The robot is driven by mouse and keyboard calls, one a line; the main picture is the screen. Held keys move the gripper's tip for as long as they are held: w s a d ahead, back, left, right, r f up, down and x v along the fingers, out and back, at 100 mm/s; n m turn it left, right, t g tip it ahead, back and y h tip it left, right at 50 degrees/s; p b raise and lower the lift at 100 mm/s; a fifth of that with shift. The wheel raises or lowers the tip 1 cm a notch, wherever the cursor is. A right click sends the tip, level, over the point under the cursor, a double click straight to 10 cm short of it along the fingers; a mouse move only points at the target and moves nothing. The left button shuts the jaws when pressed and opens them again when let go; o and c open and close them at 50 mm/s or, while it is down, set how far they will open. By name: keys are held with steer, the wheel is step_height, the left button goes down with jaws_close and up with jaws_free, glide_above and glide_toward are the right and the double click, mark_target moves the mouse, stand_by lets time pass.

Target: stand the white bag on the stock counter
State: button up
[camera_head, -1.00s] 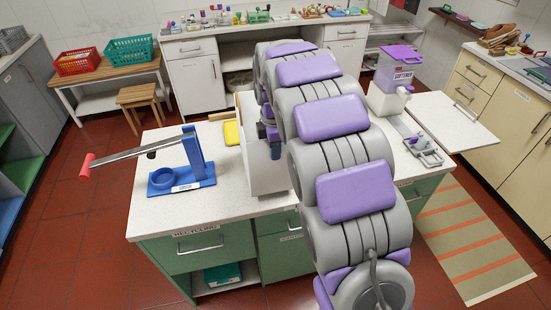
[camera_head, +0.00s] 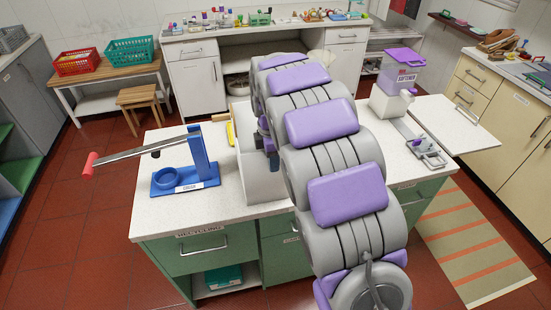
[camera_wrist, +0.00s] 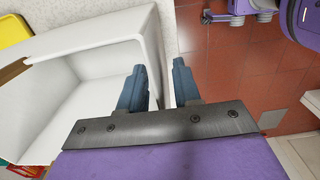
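The white bag (camera_head: 262,182), a box-like upright thing with an open top, is at the middle of the near counter (camera_head: 158,218), partly behind my arm. In the wrist view the bag (camera_wrist: 75,110) fills the left side, its hollow inside showing. I cannot tell whether the bag's base touches the counter. No label I can read marks a stock counter.
A blue press (camera_head: 185,178) with a long red-tipped lever stands left of the bag. A yellow item (camera_head: 230,134) lies behind it. A purple-topped softener dispenser (camera_head: 400,75) stands at the right. A white back counter (camera_head: 195,40) holds several small items. Red floor surrounds the near counter.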

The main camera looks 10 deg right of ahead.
steer(key=r, duration=0.3)
steer(key=d+r+p, duration=0.1)
steer(key=r, duration=0.3)
steer(key=d+r+p, duration=0.1)
steer(key=r, duration=0.2)
steer(key=shift+r, duration=0.2)
steer(key=shift+a+r, duration=0.4)
steer(key=shift+a, duration=0.2)
steer(key=shift+a+r, duration=0.35)
steer(key=shift+a, duration=0.45)
steer(key=s+d+r+m, duration=0.25)
steer(key=s+m, duration=0.35)
steer(key=s, duration=0.7)
steer(key=s+f+m, duration=0.2)
steer(key=s+m, duration=0.2)
steer(key=s, duration=0.5)
steer(key=s+a+f+m+g, duration=0.1)
steer(key=s+m, duration=0.3)
steer(key=s, duration=0.5)
steer(key=s+a+f+m, duration=0.1)
steer(key=s+f+m, duration=0.3)
steer(key=s, duration=0.5)
steer(key=shift+a+g, duration=0.15)
steer(key=shift+g, duration=0.25)
